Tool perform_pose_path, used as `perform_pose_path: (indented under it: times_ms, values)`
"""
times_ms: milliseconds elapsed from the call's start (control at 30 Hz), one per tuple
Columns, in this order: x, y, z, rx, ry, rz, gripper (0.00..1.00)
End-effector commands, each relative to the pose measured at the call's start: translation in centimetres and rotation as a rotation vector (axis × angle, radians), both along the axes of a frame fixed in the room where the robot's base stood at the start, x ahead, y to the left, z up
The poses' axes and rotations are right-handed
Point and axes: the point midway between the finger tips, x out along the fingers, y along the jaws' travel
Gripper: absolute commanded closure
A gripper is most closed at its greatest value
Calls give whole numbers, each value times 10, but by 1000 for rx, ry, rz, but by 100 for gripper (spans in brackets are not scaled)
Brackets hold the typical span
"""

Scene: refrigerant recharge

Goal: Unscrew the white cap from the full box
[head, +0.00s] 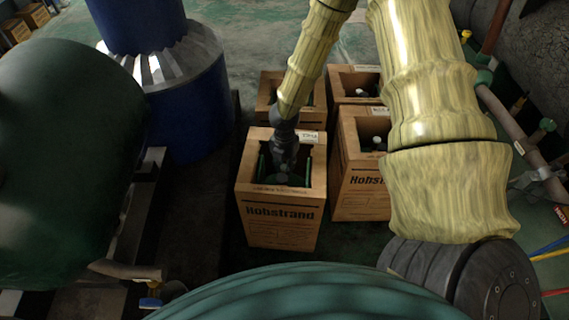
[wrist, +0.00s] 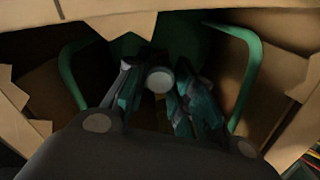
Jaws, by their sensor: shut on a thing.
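A cardboard box marked Hobstrand (head: 280,226) stands on the floor with its top open. A green cylinder with two upright green handles (head: 308,168) sits inside it; the handles also show in the wrist view (wrist: 243,60). My gripper (head: 284,172) reaches down into this box from above. In the wrist view its fingers (wrist: 160,92) are closed around a round white cap (wrist: 160,79) between the handles. The head view hides the cap behind my gripper. I cannot tell from the pictures whether the cap is turned or loose.
Another Hobstrand box (head: 360,195) stands close on the right, with a white-capped cylinder inside. Two more open boxes, one at the back left (head: 268,92) and one at the back right (head: 343,80), stand behind. A large blue tank (head: 185,115) and a green tank (head: 60,150) are on the left.

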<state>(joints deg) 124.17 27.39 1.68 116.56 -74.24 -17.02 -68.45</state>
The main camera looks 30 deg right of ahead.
Motion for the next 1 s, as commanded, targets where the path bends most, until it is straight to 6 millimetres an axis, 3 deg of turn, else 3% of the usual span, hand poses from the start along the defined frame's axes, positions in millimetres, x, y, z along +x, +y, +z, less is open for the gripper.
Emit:
perform_pose_path:
  times_ms: [1000]
  values:
    - [-1,-2,1,-5,3,124,99]
